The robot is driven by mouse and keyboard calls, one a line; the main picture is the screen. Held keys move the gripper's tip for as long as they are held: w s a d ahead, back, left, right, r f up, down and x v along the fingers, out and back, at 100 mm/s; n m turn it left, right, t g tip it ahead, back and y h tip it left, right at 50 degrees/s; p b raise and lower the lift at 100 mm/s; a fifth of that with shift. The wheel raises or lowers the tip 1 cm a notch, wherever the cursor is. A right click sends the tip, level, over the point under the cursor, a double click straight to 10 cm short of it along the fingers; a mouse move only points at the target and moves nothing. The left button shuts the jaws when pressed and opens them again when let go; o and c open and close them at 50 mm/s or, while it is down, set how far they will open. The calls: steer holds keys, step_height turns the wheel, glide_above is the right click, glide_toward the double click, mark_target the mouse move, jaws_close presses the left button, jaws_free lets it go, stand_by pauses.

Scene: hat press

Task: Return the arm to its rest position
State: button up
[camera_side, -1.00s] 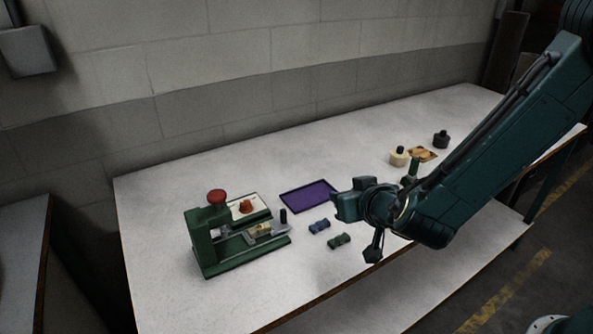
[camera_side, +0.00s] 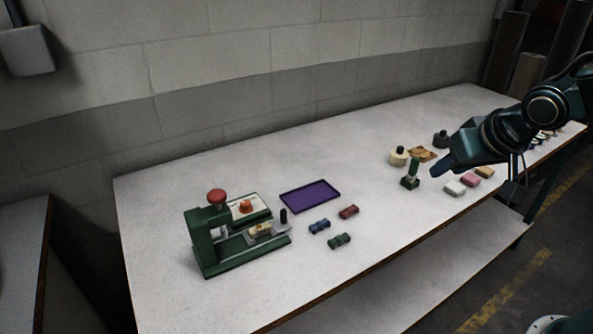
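My gripper (camera_side: 440,168) is at the right, above the white table (camera_side: 180,190), pointing left toward the green stamp-like piece. The fingers are small and dark, so I cannot tell whether they are open or shut. The green press (camera_side: 240,252) with a red knob (camera_side: 217,197) stands at the table's left end, well away from my gripper. A small pale piece (camera_side: 260,229) lies on its slide.
A purple tray (camera_side: 310,208) lies mid-table. Blue (camera_side: 319,227), green (camera_side: 339,241) and red (camera_side: 348,212) pieces lie near it. A green stamp-like piece (camera_side: 410,176), cream pot (camera_side: 398,157), dark pot (camera_side: 440,139) and white (camera_side: 454,188), pink (camera_side: 470,180) and yellow (camera_side: 485,172) blocks are near my gripper.

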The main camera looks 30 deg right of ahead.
steer(key=s+r+n+g+y, duration=0.1)
steer(key=s+r+n+y, duration=0.1)
steer(key=s, duration=1.1)
steer(key=shift+s+d+r+n, duration=0.2)
steer(key=shift+s+r+n, duration=0.15)
steer(key=shift+r+n, duration=0.6)
